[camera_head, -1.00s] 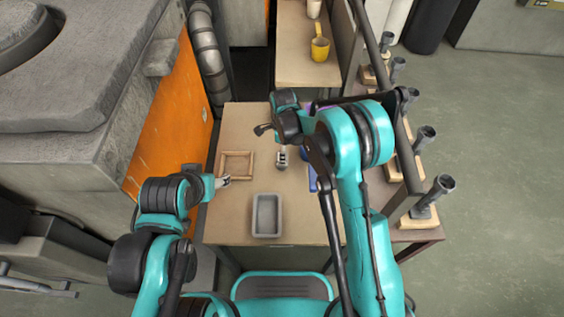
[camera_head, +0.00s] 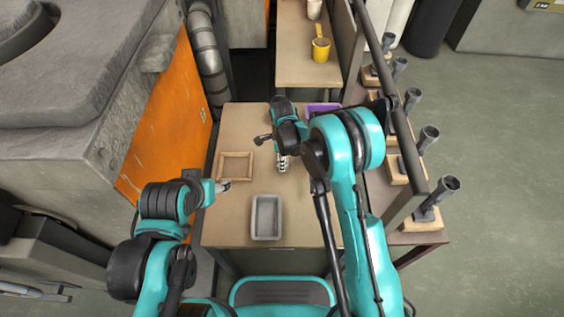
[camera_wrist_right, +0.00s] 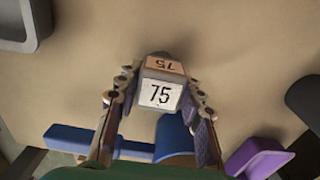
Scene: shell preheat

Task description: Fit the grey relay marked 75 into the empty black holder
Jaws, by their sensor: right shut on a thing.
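The grey relay (camera_wrist_right: 162,92) marked 75 sits between the fingertips of my right gripper (camera_wrist_right: 160,95), which is shut on it. In the head view my right gripper (camera_head: 282,166) is over the middle of the table, and the relay cannot be made out there. A dark block (camera_wrist_right: 305,98) shows at the right edge of the wrist view; I cannot tell whether it is the black holder. My left gripper (camera_head: 222,187) is beside the wooden frame, and its jaws are too small to read.
A grey tray (camera_head: 266,238) stands at the table's near side, a wooden frame (camera_head: 236,182) at its left. A purple thing (camera_head: 325,107) is at the back right; a blue thing (camera_wrist_right: 172,135) is near my right fingers. Posts line the right side. The near left table is bare.

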